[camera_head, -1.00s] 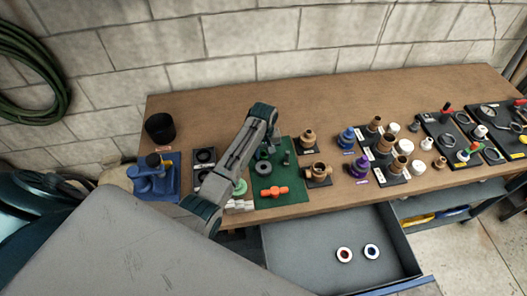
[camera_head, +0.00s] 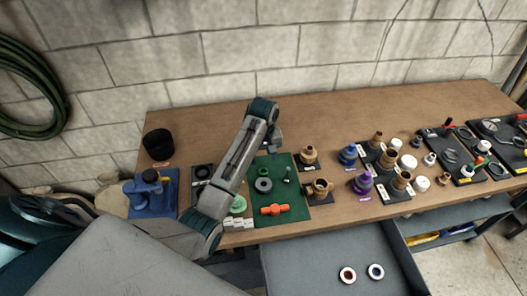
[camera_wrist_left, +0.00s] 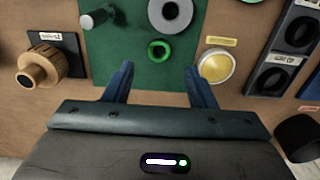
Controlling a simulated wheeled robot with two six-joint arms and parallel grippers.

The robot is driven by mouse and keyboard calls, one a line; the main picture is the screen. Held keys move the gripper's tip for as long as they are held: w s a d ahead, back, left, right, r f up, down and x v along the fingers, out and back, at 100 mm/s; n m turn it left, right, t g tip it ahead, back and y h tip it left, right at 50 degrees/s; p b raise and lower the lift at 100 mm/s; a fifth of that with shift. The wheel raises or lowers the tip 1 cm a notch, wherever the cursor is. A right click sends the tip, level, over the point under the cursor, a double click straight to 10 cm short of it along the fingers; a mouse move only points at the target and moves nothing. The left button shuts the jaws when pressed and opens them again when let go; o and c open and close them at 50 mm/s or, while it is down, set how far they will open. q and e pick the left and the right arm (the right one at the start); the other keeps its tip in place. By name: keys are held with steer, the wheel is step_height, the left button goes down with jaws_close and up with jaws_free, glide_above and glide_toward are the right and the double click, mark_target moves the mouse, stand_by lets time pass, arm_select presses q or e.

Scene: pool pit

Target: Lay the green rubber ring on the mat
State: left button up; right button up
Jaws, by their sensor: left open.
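The green rubber ring (camera_head: 263,171) lies flat on the green mat (camera_head: 294,199), towards its back edge. In the left wrist view the ring (camera_wrist_left: 167,55) shows whole, just beyond my fingertips, with the mat (camera_wrist_left: 118,62) under it. A thicker grey ring (camera_head: 263,185) lies close in front of it on the mat. My left gripper (camera_head: 275,147) is open and empty above the back of the mat. In the left wrist view its two fingers (camera_wrist_left: 158,72) are spread wide, with nothing between them. My right gripper is not in view.
An orange fitting (camera_head: 274,210) and a small grey post (camera_head: 287,176) are on the mat. Brass fittings (camera_head: 309,154) stand to its right. A blue holder (camera_head: 152,195) and a black cup (camera_head: 158,144) are at the left. An open drawer (camera_head: 310,262) juts out in front.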

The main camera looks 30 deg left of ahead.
arm_select(q)
step_height(320, 180, up, 5)
steer(key=shift+f+p, duration=0.1)
steer(key=shift+p, duration=0.55)
steer(key=shift+f, duration=0.1)
